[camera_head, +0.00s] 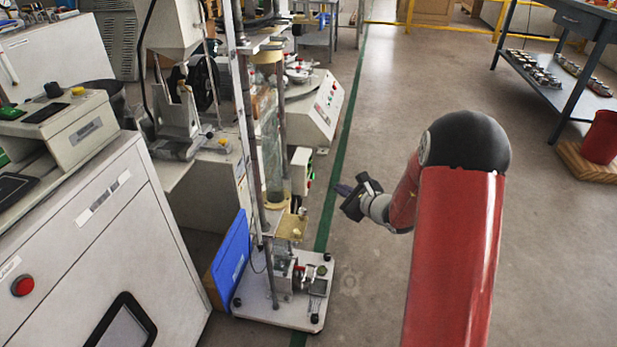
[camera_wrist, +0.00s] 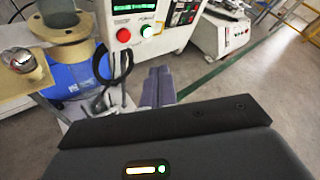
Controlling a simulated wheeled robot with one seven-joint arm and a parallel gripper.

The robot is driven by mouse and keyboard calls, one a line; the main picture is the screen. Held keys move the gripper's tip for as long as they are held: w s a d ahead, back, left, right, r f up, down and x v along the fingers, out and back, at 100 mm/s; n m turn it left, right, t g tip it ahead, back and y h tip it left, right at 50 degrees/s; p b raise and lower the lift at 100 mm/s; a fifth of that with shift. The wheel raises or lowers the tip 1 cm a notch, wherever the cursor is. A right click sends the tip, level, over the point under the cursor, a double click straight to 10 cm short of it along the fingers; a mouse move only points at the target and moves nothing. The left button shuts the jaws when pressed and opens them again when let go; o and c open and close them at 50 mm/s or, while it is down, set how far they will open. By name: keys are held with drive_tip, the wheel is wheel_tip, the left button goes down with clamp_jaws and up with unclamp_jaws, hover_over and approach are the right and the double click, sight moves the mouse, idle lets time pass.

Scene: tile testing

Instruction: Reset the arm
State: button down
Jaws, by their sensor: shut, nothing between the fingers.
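My red arm rises at the right of the head view, and its black gripper (camera_head: 347,194) points left toward the test machine. In the wrist view my gripper fingers (camera_wrist: 157,85) are together with nothing between them. The gripper is in the air, apart from the machine's tall column and clear cylinder (camera_head: 270,150). The control box (camera_wrist: 140,25) with red and green buttons is just beyond the fingertips in the wrist view.
A blue panel (camera_head: 231,260) leans beside the machine's white base plate (camera_head: 285,300). A large grey cabinet (camera_head: 90,250) fills the left. A dark table (camera_head: 565,85) and a red bucket (camera_head: 602,138) stand at the right. The floor (camera_head: 360,290) around my arm is open.

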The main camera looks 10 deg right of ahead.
drive_tip(key=s+a+r+n+g+y, duration=0.1)
drive_tip(key=s+a+r+n+g, duration=0.3)
drive_tip(key=s+a+r+n, duration=0.4)
drive_tip(key=s+a+r+n+g+y, duration=0.2)
drive_tip(key=s+a+r+n+g, duration=0.15)
drive_tip(key=s+r+n, duration=0.45)
drive_tip(key=s+d+n+h, duration=0.4)
drive_tip(key=s+d+h, duration=0.1)
drive_tip(key=s, duration=0.5)
drive_tip(key=s+d+r+n+h, duration=0.1)
drive_tip(key=s+d+n+h, duration=0.3)
drive_tip(key=s, duration=0.6)
drive_tip(key=shift+d+r+n+h+p, duration=0.3)
drive_tip(key=shift+d+n+h+p, duration=0.1)
drive_tip(key=shift+h+p, duration=0.1)
drive_tip(key=shift+s, duration=0.1)
